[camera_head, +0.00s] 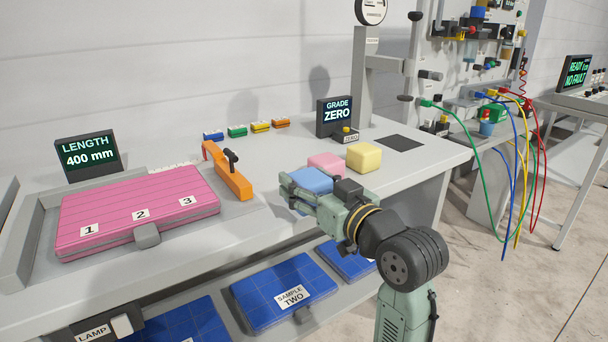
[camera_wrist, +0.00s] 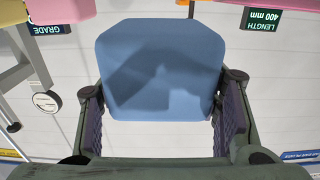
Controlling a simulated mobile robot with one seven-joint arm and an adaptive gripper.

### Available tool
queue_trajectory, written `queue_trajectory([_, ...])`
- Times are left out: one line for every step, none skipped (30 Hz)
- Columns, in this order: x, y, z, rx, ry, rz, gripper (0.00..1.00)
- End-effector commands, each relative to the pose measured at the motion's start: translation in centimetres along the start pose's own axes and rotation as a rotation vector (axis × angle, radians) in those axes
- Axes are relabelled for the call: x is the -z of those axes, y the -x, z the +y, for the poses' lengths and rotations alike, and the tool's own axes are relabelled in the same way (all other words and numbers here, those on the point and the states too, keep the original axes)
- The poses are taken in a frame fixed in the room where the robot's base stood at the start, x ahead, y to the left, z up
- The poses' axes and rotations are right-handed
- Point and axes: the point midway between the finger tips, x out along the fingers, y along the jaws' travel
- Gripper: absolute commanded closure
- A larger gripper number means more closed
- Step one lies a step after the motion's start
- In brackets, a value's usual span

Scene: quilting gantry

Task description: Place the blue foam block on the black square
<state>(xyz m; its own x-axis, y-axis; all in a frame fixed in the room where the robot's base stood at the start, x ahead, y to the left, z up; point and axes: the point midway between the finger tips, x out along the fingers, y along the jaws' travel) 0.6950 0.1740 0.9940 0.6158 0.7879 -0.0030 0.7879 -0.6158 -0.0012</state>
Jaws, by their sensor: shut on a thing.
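The blue foam block (camera_head: 311,181) is held in my gripper (camera_head: 305,190) near the front of the bench, left of the pink block. In the wrist view the blue foam block (camera_wrist: 160,68) fills the space between the two dark finger pads of my gripper (camera_wrist: 162,115). My gripper is shut on it. The block's underside is hidden in the head view, so I cannot tell how far it is above the bench. The black square (camera_head: 399,142) lies flat and bare on the bench top, to the right of the yellow block and farther back.
A pink block (camera_head: 327,163) and a yellow block (camera_head: 363,157) stand between my gripper and the black square. An orange fence (camera_head: 228,170) and a pink panel (camera_head: 135,210) are at left. The GRADE display (camera_head: 335,116) and a grey post (camera_head: 365,85) stand behind.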

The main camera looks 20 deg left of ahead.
Motion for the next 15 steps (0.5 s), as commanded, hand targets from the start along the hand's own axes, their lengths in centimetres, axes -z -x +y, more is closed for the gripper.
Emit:
queue_trajectory([0.1, -1.3, 0.6, 0.002, -0.005, -0.003, 0.55])
queue_trajectory([0.0, -2.0, 0.9, 0.002, -0.004, -0.003, 0.55])
queue_trajectory([0.0, -3.0, 1.4, 0.002, -0.004, -0.003, 0.55])
queue_trajectory([-0.1, -3.8, 1.8, 0.002, -0.003, -0.003, 0.55])
queue_trajectory([-0.2, -4.5, 2.1, 0.002, -0.003, -0.003, 0.55])
queue_trajectory([-0.2, -5.3, 2.5, 0.002, -0.002, -0.002, 0.55])
queue_trajectory([-0.3, -5.9, 2.9, 0.001, -0.002, -0.002, 0.55])
queue_trajectory([-0.4, -6.4, 3.1, 0.0, -0.002, -0.002, 0.55])
queue_trajectory([-0.5, -7.0, 3.4, 0.0, 0.0, -0.001, 0.55])
queue_trajectory([-0.5, -7.4, 3.6, 0.0, -0.001, -0.001, 0.55])
queue_trajectory([-0.6, -7.8, 3.8, 0.0, 0.0, 0.0, 0.55])
queue_trajectory([-0.7, -8.1, 4.0, 0.0, 0.0, 0.0, 0.55])
queue_trajectory([-0.7, -8.3, 4.0, 0.0, 0.001, 0.0, 0.55])
queue_trajectory([-0.8, -8.4, 4.1, -0.001, 0.002, 0.0, 0.55])
queue_trajectory([-0.9, -8.5, 4.2, -0.001, 0.001, 0.0, 0.55])
